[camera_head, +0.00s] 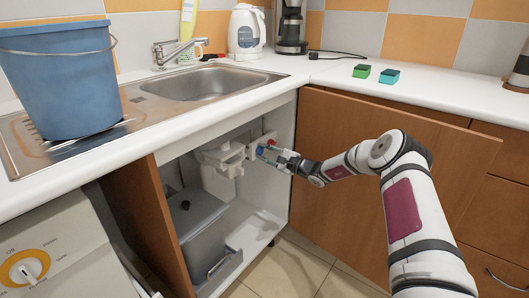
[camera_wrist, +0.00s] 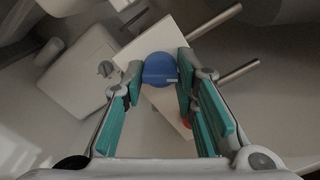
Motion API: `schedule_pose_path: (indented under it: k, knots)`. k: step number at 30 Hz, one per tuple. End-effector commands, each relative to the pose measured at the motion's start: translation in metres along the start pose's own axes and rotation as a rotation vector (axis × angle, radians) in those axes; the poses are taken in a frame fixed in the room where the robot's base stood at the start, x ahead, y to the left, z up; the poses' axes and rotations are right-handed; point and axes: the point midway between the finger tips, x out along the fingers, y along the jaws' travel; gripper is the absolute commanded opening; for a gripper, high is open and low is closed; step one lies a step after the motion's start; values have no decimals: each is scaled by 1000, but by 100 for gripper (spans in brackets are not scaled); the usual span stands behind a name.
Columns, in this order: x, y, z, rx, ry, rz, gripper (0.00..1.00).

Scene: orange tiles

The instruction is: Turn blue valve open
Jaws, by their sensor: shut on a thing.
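The blue valve (camera_wrist: 160,70) is a round blue knob on a pale block in the wrist view. In the head view the blue valve (camera_head: 261,150) shows small inside the open cabinet under the sink. My gripper (camera_wrist: 157,76) has its two teal-padded fingers on either side of the blue knob, shut on it. In the head view my gripper (camera_head: 268,153) reaches into the cabinet at the valve. A red knob (camera_wrist: 187,121) is partly hidden behind the right finger. The valve's exact turn angle is hard to tell.
The cabinet door (camera_head: 400,165) stands open behind my arm. Two metal pipes (camera_wrist: 215,18) stick out beside the valve block. The sink counter (camera_head: 180,137) lies above.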

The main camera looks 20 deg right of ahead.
Motion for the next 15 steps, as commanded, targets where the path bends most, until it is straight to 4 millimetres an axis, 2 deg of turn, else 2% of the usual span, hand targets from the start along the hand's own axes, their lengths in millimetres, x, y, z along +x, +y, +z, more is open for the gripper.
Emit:
schedule_pose_path:
  k: [15]
  knots:
    - [0, 0, -1, 491, 2, -1, 0]
